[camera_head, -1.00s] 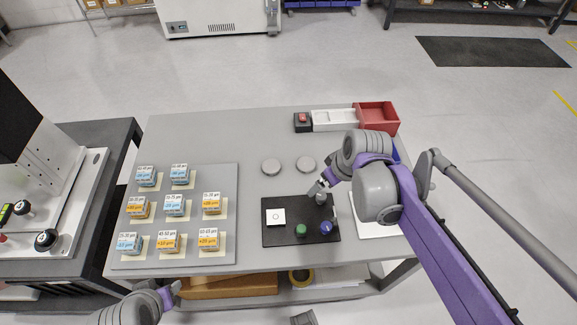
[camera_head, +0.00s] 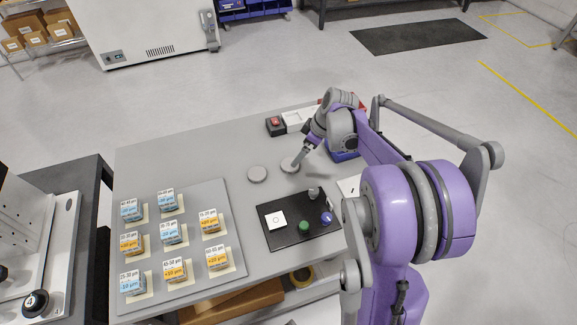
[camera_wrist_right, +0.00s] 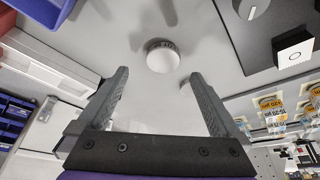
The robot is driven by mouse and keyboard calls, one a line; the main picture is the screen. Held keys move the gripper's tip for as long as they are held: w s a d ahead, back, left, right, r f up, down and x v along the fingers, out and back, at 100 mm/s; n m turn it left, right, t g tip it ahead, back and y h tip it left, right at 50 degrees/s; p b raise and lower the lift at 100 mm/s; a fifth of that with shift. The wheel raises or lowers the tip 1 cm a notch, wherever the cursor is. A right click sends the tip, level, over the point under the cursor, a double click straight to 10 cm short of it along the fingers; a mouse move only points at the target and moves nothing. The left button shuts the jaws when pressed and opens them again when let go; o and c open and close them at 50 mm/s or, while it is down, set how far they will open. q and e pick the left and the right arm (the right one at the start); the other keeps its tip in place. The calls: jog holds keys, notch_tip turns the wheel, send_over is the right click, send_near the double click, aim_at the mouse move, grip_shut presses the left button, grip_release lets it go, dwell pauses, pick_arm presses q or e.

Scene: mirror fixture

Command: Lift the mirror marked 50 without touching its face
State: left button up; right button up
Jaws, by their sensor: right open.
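Two round grey mirror discs lie flat on the grey table in the head view: a left disc (camera_head: 257,174) and a right disc (camera_head: 290,166). My right gripper (camera_head: 298,161) is open and reaches down at the right disc, partly covering it. In the right wrist view, my open right gripper (camera_wrist_right: 164,95) has nothing between its fingers. A pale disc (camera_wrist_right: 163,58) lies beyond the fingertips, with small dark marking along its edge that is too small to read surely. A second pale shape is partly hidden by a finger. My left gripper is out of view.
A black mat (camera_head: 287,236) holds a white square with a ring, a green knob, a blue knob and a grey post. A grey board (camera_head: 200,276) with several labelled boxes is at left. A red-button box (camera_head: 275,125) and trays stand at the back.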

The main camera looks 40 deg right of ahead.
jog(key=x, duration=0.7)
jog(key=shift+a+r, duration=0.1)
jog(key=shift+a, duration=0.2)
jog(key=c, duration=1.4)
